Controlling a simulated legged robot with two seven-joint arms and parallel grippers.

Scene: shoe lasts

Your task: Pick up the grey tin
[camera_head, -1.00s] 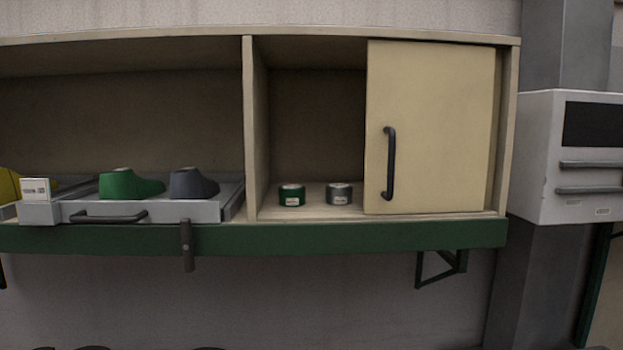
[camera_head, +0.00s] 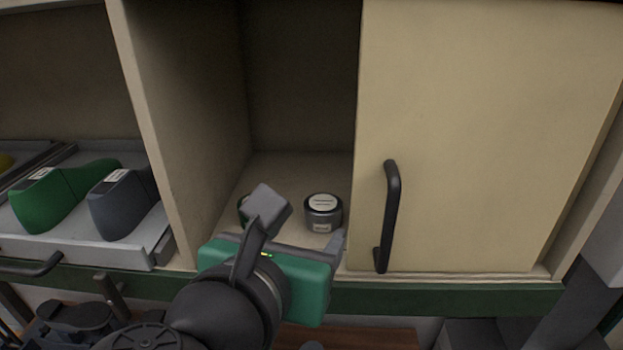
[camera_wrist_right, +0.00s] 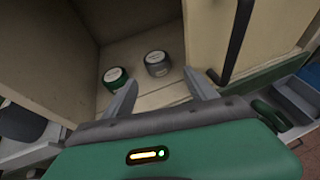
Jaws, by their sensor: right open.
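The grey tin (camera_head: 323,212) stands upright on the floor of the open cupboard compartment, just left of the sliding door; its lid has a pale label. It also shows in the right wrist view (camera_wrist_right: 157,64), beyond my fingers. A green tin (camera_head: 243,208) stands to its left, mostly hidden by my gripper in the head view; the right wrist view shows it clear (camera_wrist_right: 116,79). My right gripper (camera_head: 300,228) is open and empty at the compartment's front, its fingers (camera_wrist_right: 163,97) apart and short of both tins. My left gripper is not in view.
A cream door (camera_head: 470,130) with a black handle (camera_head: 390,215) closes the right side of the compartment. An upright divider (camera_head: 170,120) bounds the left. Beyond it, a grey tray (camera_head: 90,250) holds a green last (camera_head: 50,200) and a dark grey last (camera_head: 120,205).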

